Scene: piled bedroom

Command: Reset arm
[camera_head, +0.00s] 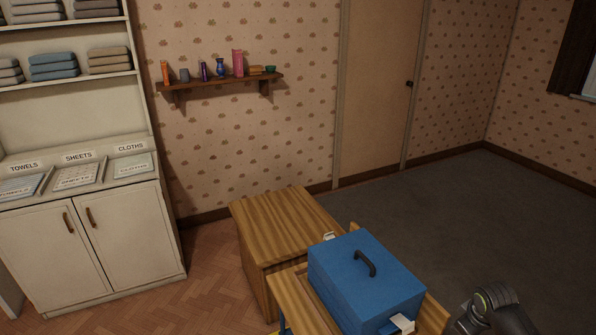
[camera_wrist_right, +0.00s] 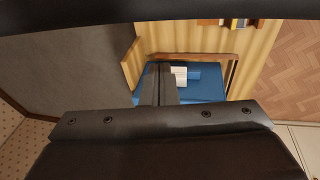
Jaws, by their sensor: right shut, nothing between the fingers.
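My right arm shows at the bottom right of the head view, beside the blue box (camera_head: 372,278); the gripper itself cannot be made out there. In the right wrist view my right gripper (camera_wrist_right: 162,72) is shut and empty, its dark fingers in front of the blue box (camera_wrist_right: 208,92). The box has a closed lid, a dark handle on top and a white piece on its near side. I cannot tell the gap between fingers and box. My left gripper is in neither view.
The box stands on a wooden table (camera_head: 297,305). Another wooden piece (camera_head: 285,222) stands just behind it. A white linen cabinet (camera_head: 85,243) is at the left, and a shelf (camera_head: 220,84) with small vases hangs on the wall. Grey carpet (camera_head: 480,215) is clear at the right.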

